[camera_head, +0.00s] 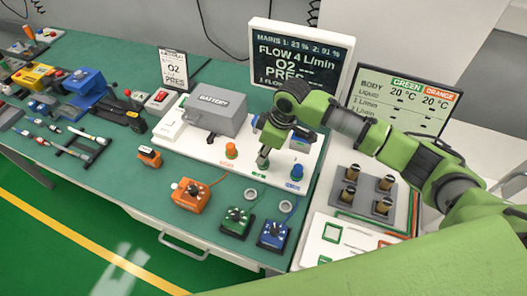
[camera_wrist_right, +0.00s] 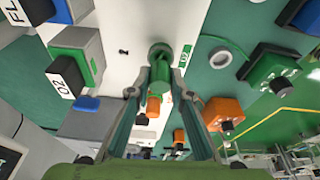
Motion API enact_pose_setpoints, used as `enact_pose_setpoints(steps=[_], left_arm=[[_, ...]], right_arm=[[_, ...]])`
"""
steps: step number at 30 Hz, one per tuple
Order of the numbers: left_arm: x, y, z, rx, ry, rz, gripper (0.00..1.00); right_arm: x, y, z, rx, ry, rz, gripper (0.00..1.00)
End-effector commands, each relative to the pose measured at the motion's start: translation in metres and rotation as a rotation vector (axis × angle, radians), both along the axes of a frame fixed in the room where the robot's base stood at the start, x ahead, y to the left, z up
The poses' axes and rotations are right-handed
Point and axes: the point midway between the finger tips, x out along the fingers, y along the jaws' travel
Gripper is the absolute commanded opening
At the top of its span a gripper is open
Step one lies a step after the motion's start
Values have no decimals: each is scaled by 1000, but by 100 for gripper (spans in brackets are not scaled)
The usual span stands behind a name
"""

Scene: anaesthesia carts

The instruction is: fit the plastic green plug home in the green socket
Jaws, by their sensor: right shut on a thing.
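My right gripper (camera_head: 264,155) reaches down over the white board, between the orange plug (camera_head: 231,150) and the blue plug (camera_head: 297,171). In the right wrist view its fingers (camera_wrist_right: 160,68) are shut on the green plug (camera_wrist_right: 160,50), whose round end shows at the fingertips. The green label (camera_head: 258,174) is just in front of the fingertips; it also shows beside the plug in the wrist view (camera_wrist_right: 186,55). The green socket is hidden by the plug and fingers. I cannot tell how deep the plug sits. My left gripper is not in view.
The grey battery box (camera_head: 216,113) stands on the board (camera_head: 195,145) left of the gripper. Orange (camera_head: 192,194), green (camera_head: 236,221) and blue (camera_head: 273,234) knob boxes stand in front. A grey block with metal posts (camera_head: 366,193) is at right. Screens stand behind.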

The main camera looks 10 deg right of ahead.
Motion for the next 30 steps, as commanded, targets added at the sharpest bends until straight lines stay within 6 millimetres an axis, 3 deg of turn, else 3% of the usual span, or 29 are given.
enact_pose_setpoints(steps=[30], left_arm=[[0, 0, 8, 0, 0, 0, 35]], right_arm=[[0, 0, -2, 0, 0, 0, 2]])
